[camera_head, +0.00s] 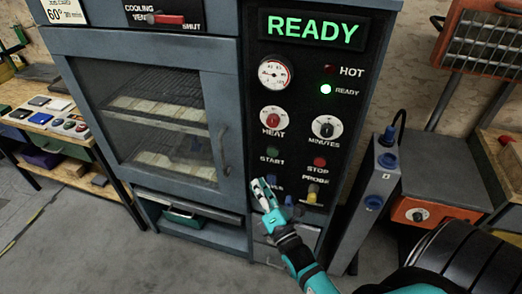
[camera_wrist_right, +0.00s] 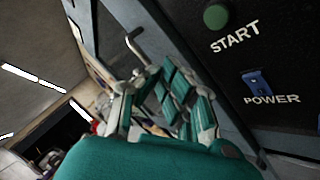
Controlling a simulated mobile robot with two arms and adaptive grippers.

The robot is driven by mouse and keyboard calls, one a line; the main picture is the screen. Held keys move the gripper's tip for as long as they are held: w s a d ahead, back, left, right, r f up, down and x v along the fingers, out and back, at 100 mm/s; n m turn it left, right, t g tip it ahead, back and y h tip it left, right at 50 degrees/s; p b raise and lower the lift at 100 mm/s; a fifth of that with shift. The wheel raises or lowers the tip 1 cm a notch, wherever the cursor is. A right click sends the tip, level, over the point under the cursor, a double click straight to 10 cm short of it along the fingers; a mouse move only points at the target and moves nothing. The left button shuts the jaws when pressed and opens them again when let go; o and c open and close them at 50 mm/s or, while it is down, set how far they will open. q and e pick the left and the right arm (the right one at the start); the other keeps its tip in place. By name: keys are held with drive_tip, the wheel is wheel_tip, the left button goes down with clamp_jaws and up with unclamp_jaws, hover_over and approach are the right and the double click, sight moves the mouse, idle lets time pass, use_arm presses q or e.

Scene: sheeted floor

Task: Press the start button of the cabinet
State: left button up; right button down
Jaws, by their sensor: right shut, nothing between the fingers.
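The grey-blue cabinet (camera_head: 219,65) has a black control panel with a lit green READY display (camera_head: 312,29). The green start button (camera_head: 272,153) sits above its START label, left of the red stop button (camera_head: 320,162). In the right wrist view the start button (camera_wrist_right: 216,16) is at the top, above the blue power switch (camera_wrist_right: 257,80). My right gripper (camera_head: 262,187) is shut and empty, below the start button and over the power label. In the wrist view its fingers (camera_wrist_right: 165,85) are left of the panel's switches. My left gripper is not in view.
The cabinet door (camera_head: 217,110) with its handle is shut, left of the panel. A bench with small items (camera_head: 50,112) stands at the left. Grey floor lies in front.

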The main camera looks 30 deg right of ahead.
sight(272, 152)
drive_tip(key=shift+r, duration=0.1)
idle(0.3)
drive_tip(key=w+d+b, duration=0.3)
drive_tip(key=w+d, duration=0.2)
drive_tip(key=d, duration=0.1)
drive_tip(key=shift+w+d, duration=0.35)
idle(1.4)
drive_tip(key=shift+w+d, duration=0.25)
drive_tip(key=shift+d, duration=0.05)
drive_tip(key=shift+w+d, duration=0.25)
idle(0.7)
idle(0.3)
drive_tip(key=shift+s+a+p, duration=0.4)
drive_tip(key=shift+s+a, duration=0.15)
drive_tip(key=shift+a, duration=0.05)
